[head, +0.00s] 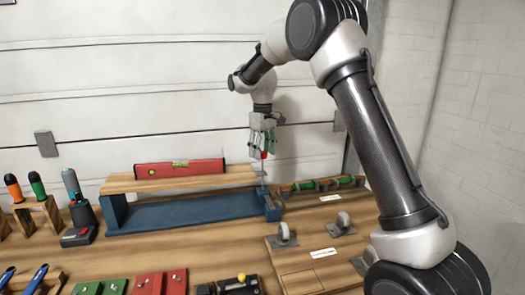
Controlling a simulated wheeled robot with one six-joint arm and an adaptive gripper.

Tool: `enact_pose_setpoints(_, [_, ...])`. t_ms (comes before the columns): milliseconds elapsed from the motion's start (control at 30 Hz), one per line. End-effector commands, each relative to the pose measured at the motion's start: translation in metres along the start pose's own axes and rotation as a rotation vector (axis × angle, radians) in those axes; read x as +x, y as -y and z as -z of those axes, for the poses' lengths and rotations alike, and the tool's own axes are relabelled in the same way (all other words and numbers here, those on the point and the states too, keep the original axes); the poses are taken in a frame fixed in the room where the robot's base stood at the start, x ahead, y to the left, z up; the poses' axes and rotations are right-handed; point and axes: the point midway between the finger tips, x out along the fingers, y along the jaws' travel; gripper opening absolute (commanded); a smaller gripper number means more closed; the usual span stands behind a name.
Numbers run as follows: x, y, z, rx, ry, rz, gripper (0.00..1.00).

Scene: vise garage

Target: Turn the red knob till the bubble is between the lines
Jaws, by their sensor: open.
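A red spirit level (205,167) lies on a raised wooden board (240,177) in the head view. Its yellow-green vial (180,164) faces up and forward; the bubble and lines are too small to make out. The red knob (264,155) sits at the top of a thin upright rod at the board's right end. My gripper (263,150) points down over the knob with its jaws open. Its fingers appear to be at either side of the knob, but I cannot tell whether they touch it.
A blue base (185,213) carries the board. A grey and black cordless tool (77,207) stands at left, beside racked screwdrivers (38,186). Metal clamps (283,236) and a rack of green-handled tools (320,185) are at right. Red and green blocks (160,284) lie in front.

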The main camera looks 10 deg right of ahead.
Motion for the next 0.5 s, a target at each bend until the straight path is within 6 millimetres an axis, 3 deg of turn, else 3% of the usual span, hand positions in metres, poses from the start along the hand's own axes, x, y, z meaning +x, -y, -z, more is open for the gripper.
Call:
enact_pose_setpoints(167, [-0.003,0.0,0.0,0.0,-0.001,0.0,0.53])
enact_pose_setpoints(267, [-0.015,0.0,0.001,0.0,-0.002,-0.001,0.53])
enact_pose_setpoints(500, [-0.068,0.0,0.001,0.0,-0.004,-0.001,0.53])
